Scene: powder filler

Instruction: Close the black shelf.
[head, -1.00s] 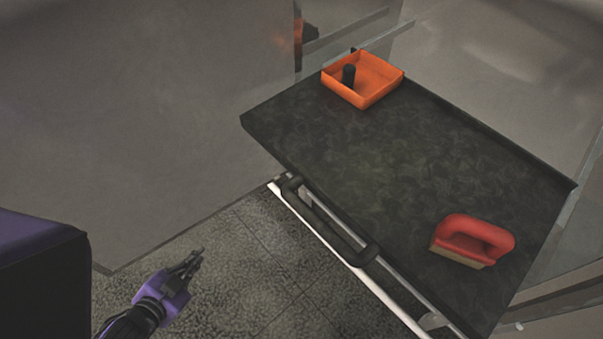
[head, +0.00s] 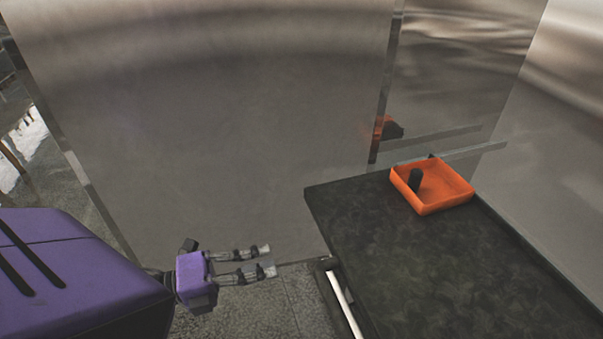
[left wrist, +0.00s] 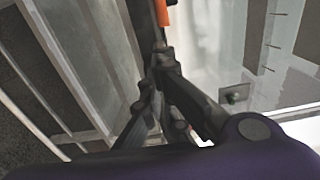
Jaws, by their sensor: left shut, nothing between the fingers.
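The black shelf (head: 400,255) is a dark, mottled flat top at the lower right of the head view. A white bar (head: 343,302) runs below its left edge, and the shelf's near part is cut off by the frame. My left gripper (head: 268,258) is shut and empty, just left of the shelf's left edge, apart from it in the picture. In the left wrist view its dark fingers (left wrist: 160,75) point up the picture. My right gripper is not in view.
An orange tray (head: 445,207) with a dark cylinder (head: 415,180) in it stands on the shelf's far edge. A large grey metal panel (head: 220,130) rises behind my left gripper. Grey floor (head: 270,300) shows between the gripper and the shelf.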

